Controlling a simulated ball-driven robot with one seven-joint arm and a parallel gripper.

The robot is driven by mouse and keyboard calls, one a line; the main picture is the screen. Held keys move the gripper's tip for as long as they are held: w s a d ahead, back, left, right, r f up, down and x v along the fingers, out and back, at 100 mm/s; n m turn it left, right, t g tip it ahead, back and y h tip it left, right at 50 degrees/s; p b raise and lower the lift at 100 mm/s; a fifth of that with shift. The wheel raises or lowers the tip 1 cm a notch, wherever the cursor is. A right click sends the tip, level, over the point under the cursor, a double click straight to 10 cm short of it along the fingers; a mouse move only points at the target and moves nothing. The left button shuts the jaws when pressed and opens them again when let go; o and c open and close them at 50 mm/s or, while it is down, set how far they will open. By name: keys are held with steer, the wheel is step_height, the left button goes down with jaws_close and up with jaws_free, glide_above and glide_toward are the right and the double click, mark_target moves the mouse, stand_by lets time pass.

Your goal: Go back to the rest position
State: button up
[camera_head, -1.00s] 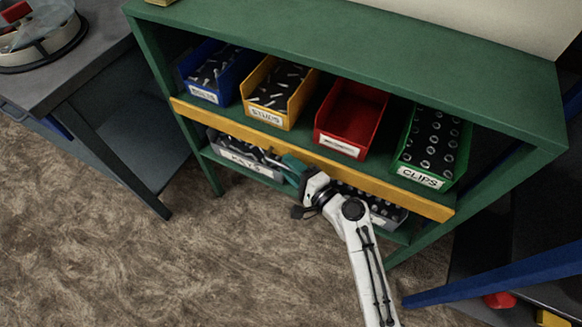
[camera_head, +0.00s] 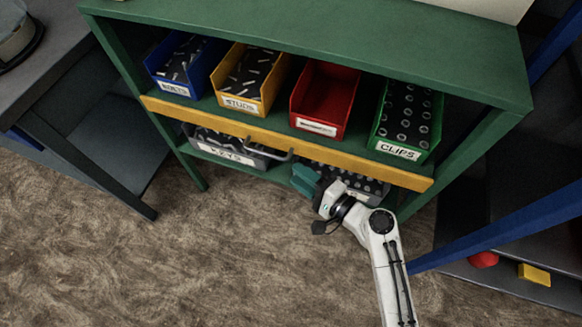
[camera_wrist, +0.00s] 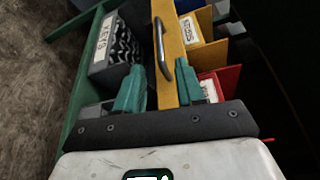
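My gripper (camera_head: 305,180) has teal fingers and is in front of the lower shelf, just below the yellow front rail (camera_head: 285,140). In the wrist view my gripper (camera_wrist: 169,80) has its two fingers spread apart with nothing between them. A grey metal handle (camera_head: 268,152) is at the front near the lower grey bin (camera_head: 225,152); it also shows in the wrist view (camera_wrist: 161,48), ahead of the fingers and apart from them. My white arm is bent and comes up from the lower right.
The green shelf (camera_head: 330,30) holds a blue bin (camera_head: 176,88), a yellow bin (camera_head: 240,103), a red bin (camera_head: 318,127) and a green bin (camera_head: 398,151). A dark table (camera_head: 60,55) stands at left and a blue beam (camera_head: 500,230) at right. The brown floor in front is clear.

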steer(key=shift+s+d, duration=0.1)
steer(key=shift+d, duration=0.05)
stand_by(0.5)
steer(key=s+d+r+n+g+h+p, duration=0.3)
steer(key=s+d+n+g+h+p, duration=0.1)
steer(key=s+d, duration=0.8)
steer(key=s+d+r+n+g+h+p, duration=0.3)
steer(key=s+d+n+g+h, duration=0.3)
steer(key=s+d, duration=0.6)
steer(key=s+h+p, duration=0.1)
steer(key=s+h, duration=0.1)
steer(key=shift+h, duration=0.4)
